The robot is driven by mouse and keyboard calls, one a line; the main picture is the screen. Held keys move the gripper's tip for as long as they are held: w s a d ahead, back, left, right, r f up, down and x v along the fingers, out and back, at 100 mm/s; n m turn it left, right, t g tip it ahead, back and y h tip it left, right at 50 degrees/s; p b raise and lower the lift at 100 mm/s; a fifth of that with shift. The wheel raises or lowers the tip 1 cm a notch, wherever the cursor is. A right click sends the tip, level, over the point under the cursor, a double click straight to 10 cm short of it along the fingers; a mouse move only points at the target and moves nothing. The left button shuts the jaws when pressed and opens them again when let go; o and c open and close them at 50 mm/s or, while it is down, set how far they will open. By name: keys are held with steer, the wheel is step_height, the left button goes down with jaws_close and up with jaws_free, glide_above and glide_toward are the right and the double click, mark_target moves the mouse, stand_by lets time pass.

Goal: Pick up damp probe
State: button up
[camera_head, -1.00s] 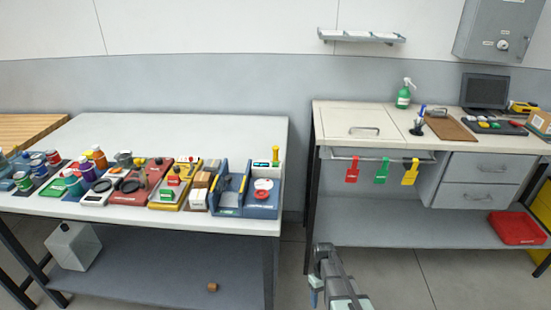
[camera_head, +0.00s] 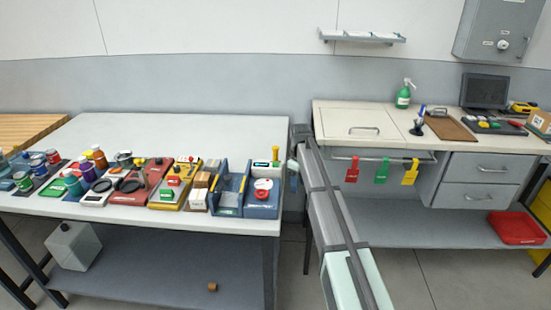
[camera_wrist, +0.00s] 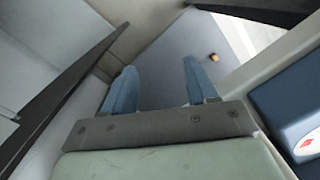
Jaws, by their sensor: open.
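A thin upright tool with a yellow handle (camera_head: 275,155), which looks like the damp probe, stands in the blue holder (camera_head: 262,206) at the right end of the left table. My gripper (camera_head: 293,168) is just right of it, at about the table's right edge. In the wrist view, the two blue fingers of my gripper (camera_wrist: 158,72) are apart with nothing between them. The blue holder shows at the right edge of the wrist view (camera_wrist: 285,105), with a white disc and red mark. The probe is not clearly visible in the wrist view.
Several kits and jars crowd the front of the left table (camera_head: 200,130); its back is clear. A small brown block (camera_wrist: 213,57) lies on the lower shelf. The right bench (camera_head: 340,112) stands close to my arm, with coloured tags (camera_head: 381,172) hanging from its rail.

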steer(key=n, duration=0.2)
glide_toward(275, 147)
steer(key=s+d+f, duration=0.1)
steer(key=d+f, duration=0.5)
steer(key=f, duration=0.2)
steer(key=a+r+n+t, duration=0.1)
steer(key=a+r+n, duration=0.3)
steer(key=r, duration=0.5)
steer(key=shift+m, duration=0.6)
steer(key=f, duration=0.2)
steer(key=a+f, duration=0.1)
steer(key=f, duration=0.5)
steer(key=shift+a+f, duration=0.15)
steer(key=shift+w+a+f, duration=0.1)
steer(key=shift+f, duration=1.35)
steer(key=shift+w+a+f, duration=0.1)
steer(key=shift+f, duration=1.4)
steer(key=shift+c, duration=0.2)
jaws_close()
steer(key=shift+r, duration=0.15)
